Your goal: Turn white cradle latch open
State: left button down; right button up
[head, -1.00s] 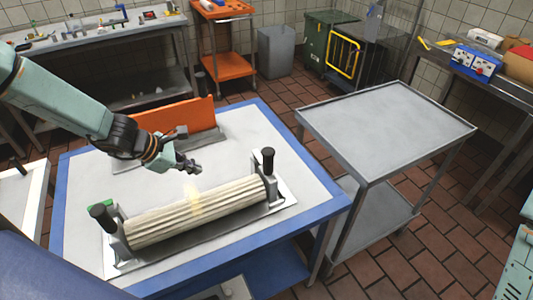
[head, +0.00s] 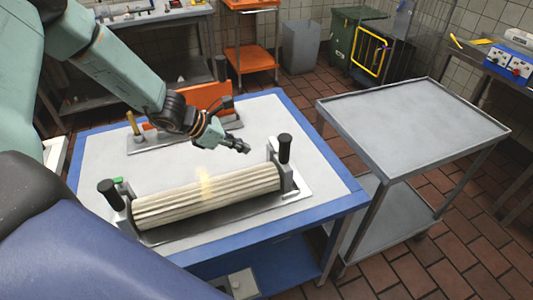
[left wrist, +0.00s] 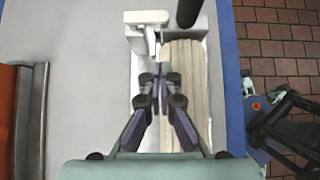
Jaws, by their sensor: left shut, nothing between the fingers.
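A fluted cream roller (head: 207,195) lies in a cradle on a grey base plate (head: 235,212), with a black upright handle at each end. At the roller's far end, the left wrist view shows a white latch piece (left wrist: 146,17) on the cradle, with a short arm pointing down toward my fingers. My left gripper (head: 243,147) hangs above the table, left of the right-hand black handle (head: 284,148). In the left wrist view its fingertips (left wrist: 159,75) are together and empty, just short of the latch and partly over the roller's edge. Contact is not visible.
The cradle stands on a blue-edged white table (head: 105,150). An orange upright panel (head: 200,98) on a grey base stands behind my gripper. A bare grey cart (head: 415,120) stands to the right. The table surface left of the roller is clear.

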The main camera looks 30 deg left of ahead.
aim_at(275, 147)
pick_arm(q)
jog(key=w+d+f, duration=0.3)
jog(key=w+d, duration=0.1)
jog(key=w, duration=0.1)
jog(key=shift+d+b, duration=0.15)
jog(key=shift+b, duration=0.3)
jog(key=shift+w, duration=0.15)
